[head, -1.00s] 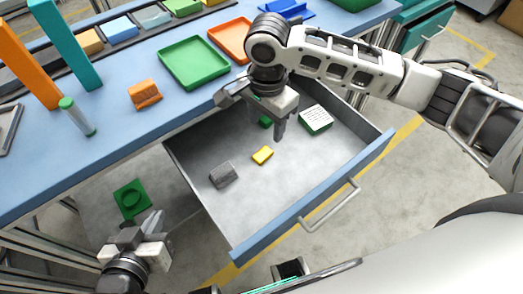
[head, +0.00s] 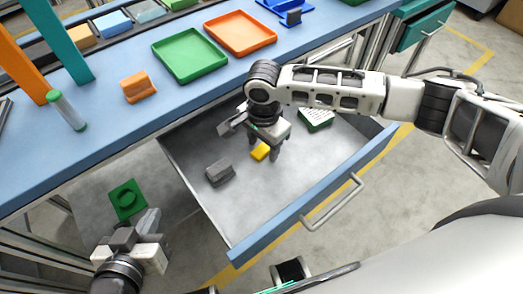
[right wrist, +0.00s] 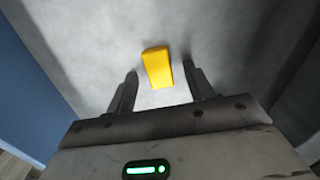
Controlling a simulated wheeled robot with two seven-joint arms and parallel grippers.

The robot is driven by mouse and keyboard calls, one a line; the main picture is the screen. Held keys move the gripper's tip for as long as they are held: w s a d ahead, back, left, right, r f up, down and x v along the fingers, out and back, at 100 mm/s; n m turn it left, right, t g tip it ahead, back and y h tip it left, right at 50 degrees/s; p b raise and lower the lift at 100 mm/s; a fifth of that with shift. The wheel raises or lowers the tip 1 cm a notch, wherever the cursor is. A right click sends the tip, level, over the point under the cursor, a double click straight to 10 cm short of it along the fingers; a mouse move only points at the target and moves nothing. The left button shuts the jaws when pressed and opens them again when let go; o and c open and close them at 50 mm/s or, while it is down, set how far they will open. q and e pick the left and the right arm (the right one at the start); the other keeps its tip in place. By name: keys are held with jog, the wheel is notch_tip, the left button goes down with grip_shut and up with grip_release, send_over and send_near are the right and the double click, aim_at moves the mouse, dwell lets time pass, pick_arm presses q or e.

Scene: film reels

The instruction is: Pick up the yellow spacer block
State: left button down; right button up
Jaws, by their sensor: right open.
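The yellow spacer block (head: 260,152) lies on the floor of the open grey drawer (head: 270,200). In the right wrist view the yellow block (right wrist: 157,68) is just beyond and between the fingertips, with clear space on both sides. My right gripper (head: 263,150) is over the drawer, pointing down close to the block; it is open and empty in the right wrist view (right wrist: 160,85). My left gripper (head: 150,235) is at the lower left, away from the drawer; its fingers are not clear enough to tell their state.
In the drawer, a grey block (head: 219,172) lies left of the yellow one and a green box with a white label (head: 316,120) lies at the right. The drawer front (head: 310,197) is a raised edge. Green (head: 190,57) and orange (head: 240,34) trays stand on the blue bench.

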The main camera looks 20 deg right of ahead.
jog(key=c, duration=1.1)
jog(key=shift+r, duration=0.1)
